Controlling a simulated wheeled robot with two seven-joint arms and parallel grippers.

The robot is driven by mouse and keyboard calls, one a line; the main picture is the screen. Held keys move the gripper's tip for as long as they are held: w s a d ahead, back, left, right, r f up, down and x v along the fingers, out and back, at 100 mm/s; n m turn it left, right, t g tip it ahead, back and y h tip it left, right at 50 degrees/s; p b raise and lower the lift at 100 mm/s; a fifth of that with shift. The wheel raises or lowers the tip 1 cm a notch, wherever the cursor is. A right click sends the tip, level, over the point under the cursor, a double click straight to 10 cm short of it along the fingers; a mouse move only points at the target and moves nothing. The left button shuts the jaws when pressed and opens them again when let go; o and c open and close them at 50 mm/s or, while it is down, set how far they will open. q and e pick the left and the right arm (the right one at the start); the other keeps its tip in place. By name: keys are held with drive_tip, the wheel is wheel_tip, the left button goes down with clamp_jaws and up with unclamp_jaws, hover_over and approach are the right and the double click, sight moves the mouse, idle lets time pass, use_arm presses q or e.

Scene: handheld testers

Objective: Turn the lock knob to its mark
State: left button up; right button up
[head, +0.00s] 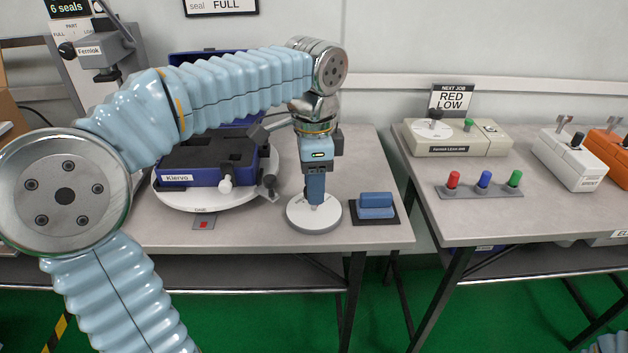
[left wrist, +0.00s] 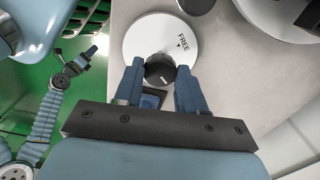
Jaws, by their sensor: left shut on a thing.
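The lock knob (left wrist: 159,69) is dark and round. It stands on a white disc (left wrist: 136,37) marked FREE with a small black triangle. My left gripper (left wrist: 160,80) is shut on the knob, one finger on each side. In the head view my left gripper (head: 315,190) points straight down over the same white disc (head: 300,222) on the left table. The fingers hide the knob there. I cannot read where the knob points. My right gripper (left wrist: 92,53) shows small at the left of the left wrist view, away from the disc; its jaws are too small to read.
A blue block (head: 376,201) sits on a black pad just right of the disc. A blue Kiervo case (head: 190,178) stands on a white turntable (head: 190,202) to the left. The right table holds red, blue and green pegs (head: 484,180) and several testers. A gap separates the tables.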

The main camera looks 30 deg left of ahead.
use_arm(q)
drive_tip(key=shift+m, duration=0.6)
drive_tip(key=o, duration=1.1)
drive_tip(key=shift+c, duration=0.2)
wheel_tip(320, 180, up, 14)
drive_tip(key=shift+f, duration=0.15)
